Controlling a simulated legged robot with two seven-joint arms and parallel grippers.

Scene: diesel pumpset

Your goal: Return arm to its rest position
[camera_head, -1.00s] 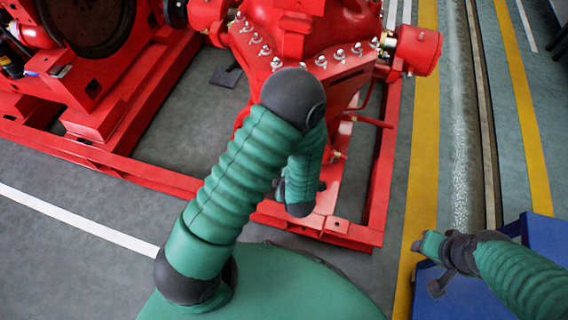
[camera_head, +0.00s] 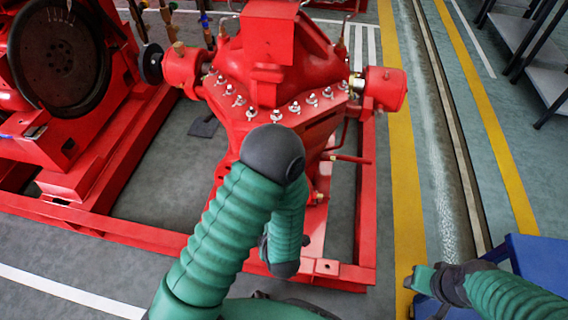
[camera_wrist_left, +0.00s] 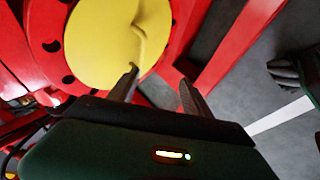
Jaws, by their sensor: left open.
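My left arm (camera_head: 225,230) in green sleeving rises from the bottom of the head view to a dark elbow joint, then bends down in front of the red pump (camera_head: 270,70). Its gripper is not clearly visible there, hidden by the arm. In the left wrist view my left gripper (camera_wrist_left: 158,82) shows two dark fingers spread apart with nothing between them. A yellow round cover (camera_wrist_left: 105,40) on a red flange lies beyond the fingers. My right gripper (camera_head: 425,282) is at lower right, over or beside a blue surface; its opening is unclear.
The red base frame (camera_head: 120,232) of the pumpset lies across the left and centre, close to my left arm. A blue bench (camera_head: 540,262) is at lower right. Grey shelving (camera_head: 535,50) stands at upper right. Floor with yellow stripes (camera_head: 405,150) runs between them.

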